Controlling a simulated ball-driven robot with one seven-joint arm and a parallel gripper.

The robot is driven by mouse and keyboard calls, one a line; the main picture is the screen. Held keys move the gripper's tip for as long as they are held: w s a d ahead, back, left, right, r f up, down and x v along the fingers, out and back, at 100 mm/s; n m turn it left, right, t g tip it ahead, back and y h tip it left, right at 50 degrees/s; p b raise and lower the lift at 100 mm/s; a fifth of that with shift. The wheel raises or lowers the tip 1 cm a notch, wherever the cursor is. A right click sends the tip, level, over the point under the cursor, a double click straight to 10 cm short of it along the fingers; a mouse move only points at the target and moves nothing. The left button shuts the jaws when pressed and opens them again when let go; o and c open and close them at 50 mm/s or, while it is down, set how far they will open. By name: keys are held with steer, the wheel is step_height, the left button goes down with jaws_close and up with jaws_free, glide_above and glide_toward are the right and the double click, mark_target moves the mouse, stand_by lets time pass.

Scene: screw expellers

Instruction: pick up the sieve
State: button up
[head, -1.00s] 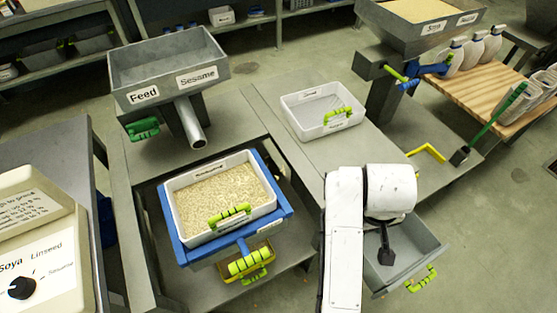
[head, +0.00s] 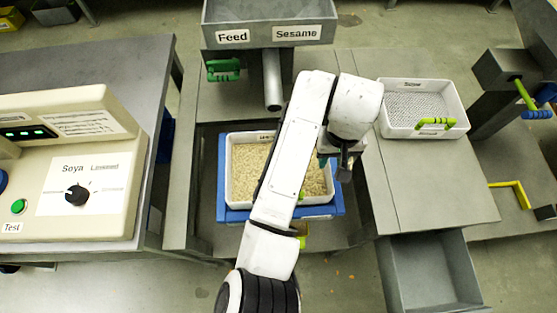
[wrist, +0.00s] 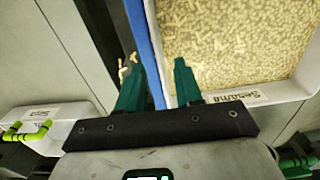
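The thing that looks most like the sieve is a white tray with a speckled, mesh-like bottom (head: 400,104) and a lime-green handle, on the grey bench at right; its label is too small to read. A white tray with a green handle (wrist: 70,128) shows at the lower left of the wrist view. Another white tray, full of pale seeds (head: 238,172), sits in a blue frame, partly hidden by my arm. My gripper (head: 343,172) is over the seed tray's right edge. In the wrist view its green fingers (wrist: 158,80) are apart with nothing between them.
A grey Feed/Sesame hopper (head: 268,28) with a spout (head: 272,80) stands behind the seed tray. An open grey drawer (head: 430,270) juts out at lower right. A control box (head: 75,165) stands at left. A yellow handle (head: 513,190) shows at right.

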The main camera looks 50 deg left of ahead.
mark_target(329, 165)
steer(key=shift+w+f, duration=0.1)
steer(key=shift+f, duration=2.5)
jaws_close()
